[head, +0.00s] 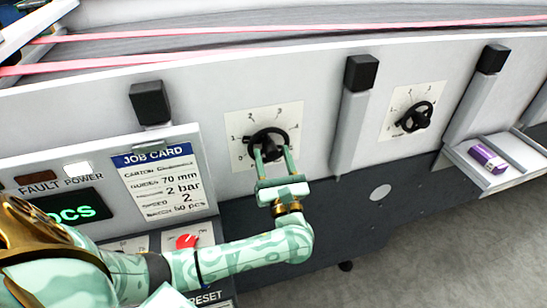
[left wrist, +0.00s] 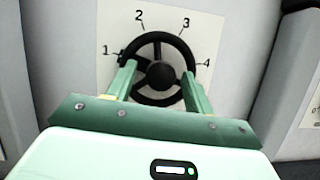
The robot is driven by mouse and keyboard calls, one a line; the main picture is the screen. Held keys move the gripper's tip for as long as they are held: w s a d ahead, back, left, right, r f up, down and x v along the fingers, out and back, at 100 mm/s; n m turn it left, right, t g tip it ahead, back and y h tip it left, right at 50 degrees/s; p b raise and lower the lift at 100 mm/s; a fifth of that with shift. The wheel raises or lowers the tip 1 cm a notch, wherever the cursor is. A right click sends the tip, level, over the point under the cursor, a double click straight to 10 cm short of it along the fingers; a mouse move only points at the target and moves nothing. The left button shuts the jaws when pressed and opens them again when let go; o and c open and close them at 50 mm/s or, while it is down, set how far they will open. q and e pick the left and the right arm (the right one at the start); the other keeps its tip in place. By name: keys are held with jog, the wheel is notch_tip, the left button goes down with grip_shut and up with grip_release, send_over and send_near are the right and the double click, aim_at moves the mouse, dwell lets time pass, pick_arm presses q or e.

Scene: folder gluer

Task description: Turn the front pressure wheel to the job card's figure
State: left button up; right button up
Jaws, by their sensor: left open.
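A black pressure wheel (head: 268,142) sits on a white dial plate (head: 290,112) on the machine's side, and the left wrist view shows the wheel (left wrist: 159,45) with the figures 1 to 4 around it. A small dark nub on the rim lies close to the 1. My left gripper (head: 272,158) is open in front of the wheel; in the left wrist view its fingers (left wrist: 158,76) overlap the rim's left and right sides. I cannot tell whether they touch it. The job card (head: 160,180) reads 2 bar. My right gripper is not in view.
A second black wheel (head: 415,116) with its own dial is farther right. Grey posts with black caps (head: 361,72) stand on both sides of the near wheel. A tray (head: 490,180) holds a purple box (head: 488,158).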

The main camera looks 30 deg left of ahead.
pick_arm(q)
jog(key=c, duration=0.8)
jog(key=shift+c, duration=0.8)
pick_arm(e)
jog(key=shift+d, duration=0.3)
pick_arm(q)
jog(key=shift+m, duration=0.4)
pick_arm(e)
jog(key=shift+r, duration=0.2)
